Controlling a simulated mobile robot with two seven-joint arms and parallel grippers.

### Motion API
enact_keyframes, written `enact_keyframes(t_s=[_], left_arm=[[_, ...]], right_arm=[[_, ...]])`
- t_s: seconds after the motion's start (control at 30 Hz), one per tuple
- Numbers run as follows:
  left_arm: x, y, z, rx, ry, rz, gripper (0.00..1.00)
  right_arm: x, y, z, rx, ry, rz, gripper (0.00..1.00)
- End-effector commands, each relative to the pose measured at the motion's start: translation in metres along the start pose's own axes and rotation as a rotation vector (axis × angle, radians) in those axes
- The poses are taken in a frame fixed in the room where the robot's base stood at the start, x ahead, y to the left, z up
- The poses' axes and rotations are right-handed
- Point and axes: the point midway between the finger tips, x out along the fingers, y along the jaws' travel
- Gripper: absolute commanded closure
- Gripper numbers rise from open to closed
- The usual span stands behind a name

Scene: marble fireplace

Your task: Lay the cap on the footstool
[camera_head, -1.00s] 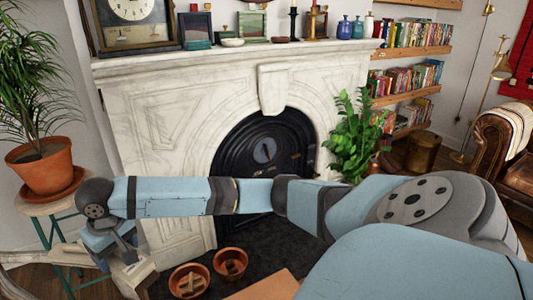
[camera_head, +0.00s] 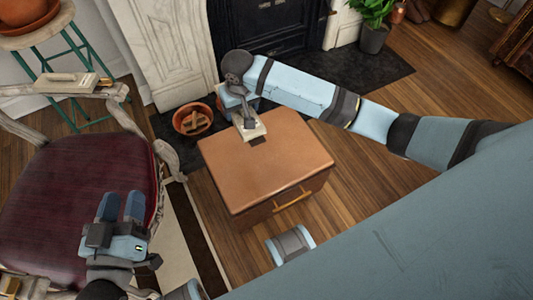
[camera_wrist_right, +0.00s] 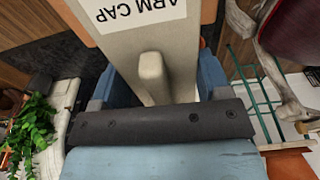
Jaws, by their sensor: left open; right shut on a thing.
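The cream cap (camera_head: 250,131) is in my right gripper (camera_head: 238,108), at the far left corner of the brown leather footstool (camera_head: 265,165). Whether it touches the top I cannot tell. A small dark patch shows at its near edge. In the right wrist view the cap (camera_wrist_right: 187,60) carries the words "ARM CAP", and its raised ridge sits between the fingers of my right gripper (camera_wrist_right: 157,85). My left gripper (camera_head: 122,207) is open and empty over the dark red chair seat, left of the footstool.
A similar cream piece (camera_head: 68,82) lies on the arm of the chair (camera_head: 80,190). A terracotta bowl (camera_head: 192,119) stands on the dark hearth behind the footstool. The wooden floor (camera_head: 365,185) right of the footstool is clear.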

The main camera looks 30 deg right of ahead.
Motion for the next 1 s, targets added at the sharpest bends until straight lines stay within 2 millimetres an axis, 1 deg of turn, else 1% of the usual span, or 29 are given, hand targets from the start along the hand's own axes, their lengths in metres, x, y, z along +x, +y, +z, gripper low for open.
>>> enact_keyframes(t_s=[0.03,0.27,0.33,0.37,0.4,0.6,0.7,0.83,1.0], left_arm=[[0.0,0.002,0.001,-0.005,0.034,0.014,0.57],[-0.001,0.012,-0.019,-0.025,0.136,0.054,0.57],[-0.001,0.017,-0.027,-0.034,0.188,0.076,0.57],[-0.001,0.018,-0.025,-0.036,0.19,0.08,0.57],[0.0,0.016,-0.017,-0.037,0.161,0.079,0.57],[0.004,0.012,0.017,-0.039,0.048,0.088,0.57],[0.005,0.01,0.033,-0.038,-0.005,0.093,0.57],[0.005,0.009,0.046,-0.037,-0.057,0.099,0.57],[0.005,0.009,0.052,-0.037,-0.087,0.103,0.57]], right_arm=[[0.021,-0.005,0.005,0.001,-0.003,-0.002,0.53],[0.057,-0.01,0.014,0.001,-0.006,0.004,0.53],[0.073,-0.01,0.017,0.0,-0.006,0.005,0.53],[0.082,-0.01,0.018,0.0,-0.006,0.005,0.53],[0.093,-0.01,0.019,0.0,-0.007,0.006,0.54],[0.147,-0.009,0.025,0.001,-0.005,0.005,0.54],[0.17,-0.009,0.028,0.0,-0.004,0.005,0.54],[0.189,-0.009,0.031,0.001,-0.003,0.004,0.54],[0.198,-0.009,0.032,0.0,-0.004,0.004,0.54]])
